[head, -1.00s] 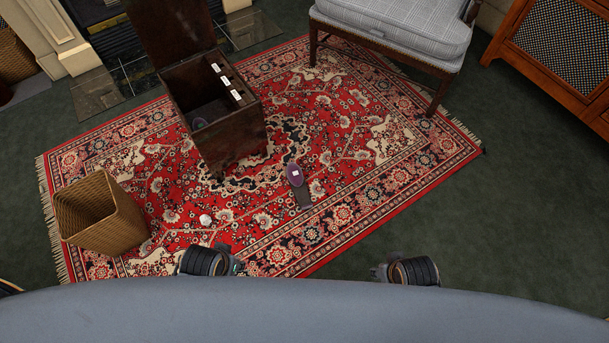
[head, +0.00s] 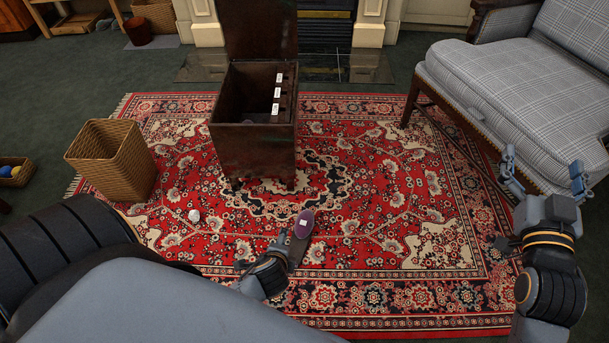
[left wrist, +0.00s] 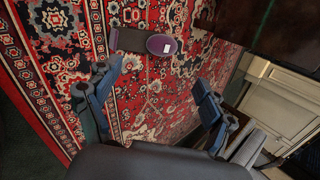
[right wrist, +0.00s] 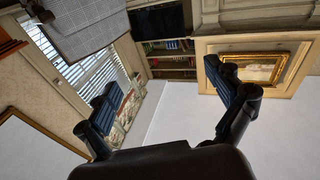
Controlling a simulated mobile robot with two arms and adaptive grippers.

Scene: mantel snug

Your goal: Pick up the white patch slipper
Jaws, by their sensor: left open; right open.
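The white patch slipper (head: 305,223) is purple at the toe with a small white patch, and has a dark grey heel part. It lies on the red patterned rug in front of the open chest. My left gripper (head: 270,250) is open just left of it in the head view and overlaps part of its dark end. In the left wrist view the slipper (left wrist: 161,46) lies beyond the open, empty fingers (left wrist: 155,97), apart from them. My right gripper (head: 543,172) is open and empty at the right, in front of the sofa; its wrist view shows only furniture and walls.
A dark wooden chest (head: 252,150) with raised lid and white-labelled dividers stands behind the slipper. A wicker basket (head: 112,160) and a small white ball (head: 194,215) are to the left. A checked sofa (head: 510,90) stands right. The rug (head: 400,220) right of the slipper is clear.

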